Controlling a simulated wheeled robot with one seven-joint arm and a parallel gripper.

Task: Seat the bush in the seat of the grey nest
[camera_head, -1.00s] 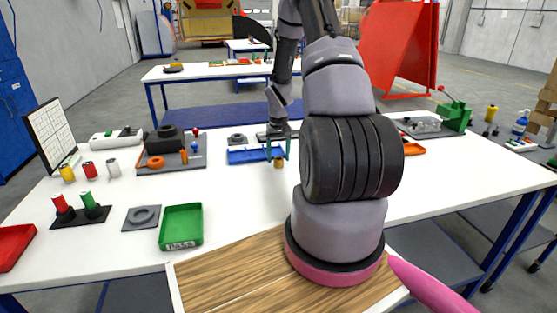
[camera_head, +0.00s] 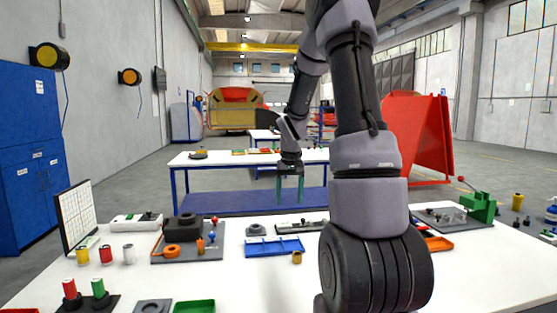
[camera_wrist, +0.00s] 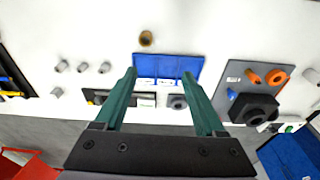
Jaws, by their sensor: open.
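The bush, a small brown-gold cylinder (camera_head: 297,257), stands on the white table just in front of the blue tray's right end. It also shows in the wrist view (camera_wrist: 146,38), apart from my fingers. My gripper (camera_head: 289,202) is open and empty, raised high above the table's far side. Its green fingers show in the wrist view (camera_wrist: 160,76). A grey plate with a round ring (camera_head: 152,306) is cut by the lower edge at left. A smaller grey block (camera_head: 256,230) sits behind the tray. I cannot tell which of these is the nest.
The blue tray (camera_head: 273,246) lies mid-table. A grey board (camera_head: 187,256) with black and orange parts is at its left. A green tray (camera_head: 194,307) is at the lower edge. A green press (camera_head: 480,207) stands at right. The table in front of the bush is clear.

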